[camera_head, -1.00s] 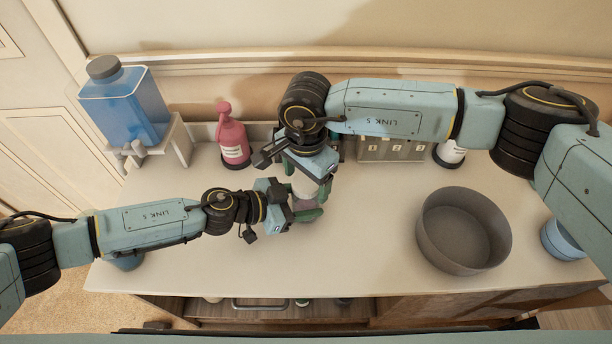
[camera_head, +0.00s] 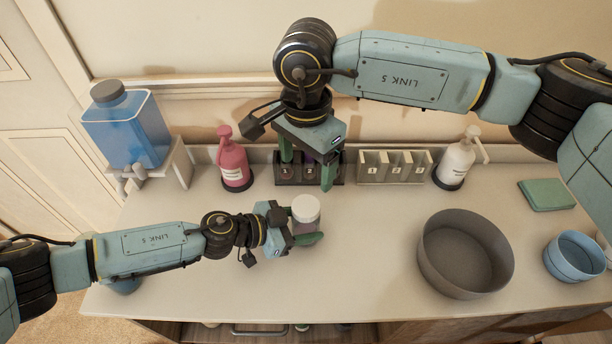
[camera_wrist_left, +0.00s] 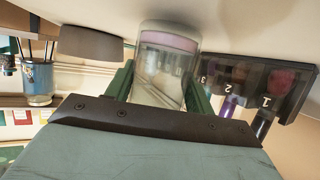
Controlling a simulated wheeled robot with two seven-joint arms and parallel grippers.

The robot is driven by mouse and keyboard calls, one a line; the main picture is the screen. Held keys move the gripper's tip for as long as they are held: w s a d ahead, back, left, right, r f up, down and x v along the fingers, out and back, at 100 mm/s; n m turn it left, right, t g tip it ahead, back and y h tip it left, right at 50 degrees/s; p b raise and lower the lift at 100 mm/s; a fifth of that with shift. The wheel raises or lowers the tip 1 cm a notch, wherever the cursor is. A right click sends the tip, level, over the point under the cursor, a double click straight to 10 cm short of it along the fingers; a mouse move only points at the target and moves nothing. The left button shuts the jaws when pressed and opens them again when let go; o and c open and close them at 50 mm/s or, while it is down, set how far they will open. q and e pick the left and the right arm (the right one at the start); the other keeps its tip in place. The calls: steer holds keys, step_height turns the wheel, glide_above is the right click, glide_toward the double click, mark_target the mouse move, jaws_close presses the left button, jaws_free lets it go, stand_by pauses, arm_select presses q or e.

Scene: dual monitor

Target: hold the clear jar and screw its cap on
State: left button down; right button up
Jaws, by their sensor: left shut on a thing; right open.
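The clear jar (camera_head: 303,226) stands upright just above or on the front middle of the table; which, I cannot tell. A pale round cap (camera_head: 306,206) sits on its top, though its seating is too small to judge. My left gripper (camera_head: 300,231) is shut around the jar's side from the left. My right gripper (camera_head: 307,165) is open and empty, above and behind the jar, in front of the dark numbered rack.
The dark rack (camera_head: 293,181) and a pale numbered rack (camera_head: 391,181) stand at the back. A pink bottle (camera_head: 233,165), white pump bottle (camera_head: 455,162) and blue dispenser (camera_head: 127,132) are also there. A grey bowl (camera_head: 433,262) and blue bowl (camera_head: 560,270) stand right. Table between is clear.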

steer(key=shift+r, duration=0.3)
arm_select(q)
steer(key=shift+c, duration=2.3)
jaws_free()
steer(key=p+v, duration=0.2)
steer(key=v, duration=1.1)
steer(key=shift+a, duration=0.15)
arm_select(e)
step_height(320, 180, up, 2)
steer(key=shift+r, duration=0.15)
arm_select(q)
steer(key=shift+s, duration=0.1)
